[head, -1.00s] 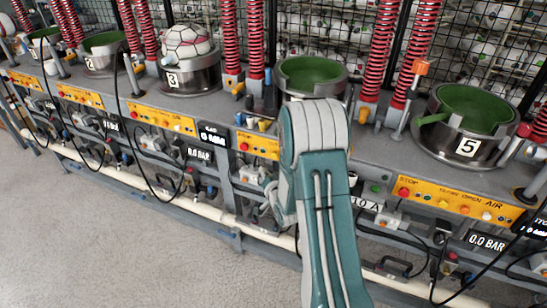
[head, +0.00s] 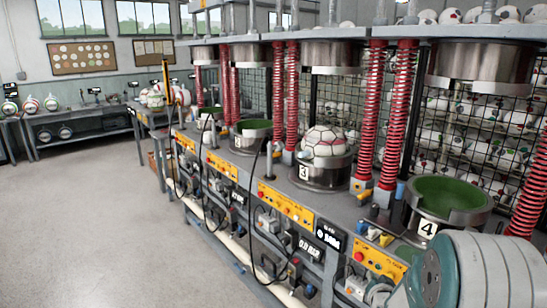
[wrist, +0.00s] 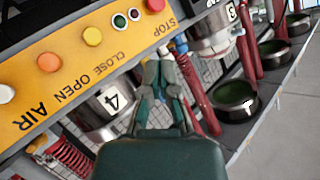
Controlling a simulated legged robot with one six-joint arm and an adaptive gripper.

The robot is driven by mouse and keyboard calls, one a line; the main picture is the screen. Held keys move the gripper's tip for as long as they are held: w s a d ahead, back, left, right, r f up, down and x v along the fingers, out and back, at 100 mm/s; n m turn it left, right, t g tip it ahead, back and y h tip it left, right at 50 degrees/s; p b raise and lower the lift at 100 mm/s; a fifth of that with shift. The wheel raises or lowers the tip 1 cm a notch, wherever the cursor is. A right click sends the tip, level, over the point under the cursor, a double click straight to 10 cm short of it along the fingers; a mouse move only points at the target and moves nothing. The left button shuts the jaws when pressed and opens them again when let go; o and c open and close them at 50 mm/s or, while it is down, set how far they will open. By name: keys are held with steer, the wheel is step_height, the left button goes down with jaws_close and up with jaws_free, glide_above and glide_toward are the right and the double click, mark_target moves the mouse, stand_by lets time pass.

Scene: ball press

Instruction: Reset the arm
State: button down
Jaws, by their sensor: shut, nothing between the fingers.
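My arm (head: 465,275) shows at the bottom right of the head view as a grey and teal link, in front of station 4. The head view does not show my gripper. In the wrist view my gripper (wrist: 163,66) is shut and empty, its fingertips together. It points toward the press bench, between the station 4 mould (wrist: 107,108) and the station 3 mould (wrist: 212,32). The wrist picture is turned over, with the yellow button panel (wrist: 60,65) at the upper left. I cannot tell how far the fingertips are from the bench.
A white and maroon ball (head: 325,141) sits in the station 3 mould. The green-lined station 4 mould (head: 447,199) is empty. Red springs (head: 368,115) stand between stations. The grey floor (head: 110,220) at left is clear. A workbench (head: 75,128) stands at the back left.

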steer(key=s+a+r+n+g, duration=0.35)
steer(key=s+a+r, duration=0.45)
steer(key=s+r, duration=0.4)
steer(key=s+a+r+n+g+y, duration=0.1)
steer(key=s+a+g, duration=0.1)
steer(key=s, duration=0.8)
steer(key=s+a+r+n+g+y, duration=0.1)
steer(key=s+a+r+n+g, duration=0.1)
steer(key=s, duration=0.8)
steer(key=shift+a+r+g, duration=0.2)
steer(key=shift+a+g, duration=0.35)
steer(key=shift+a, duration=0.1)
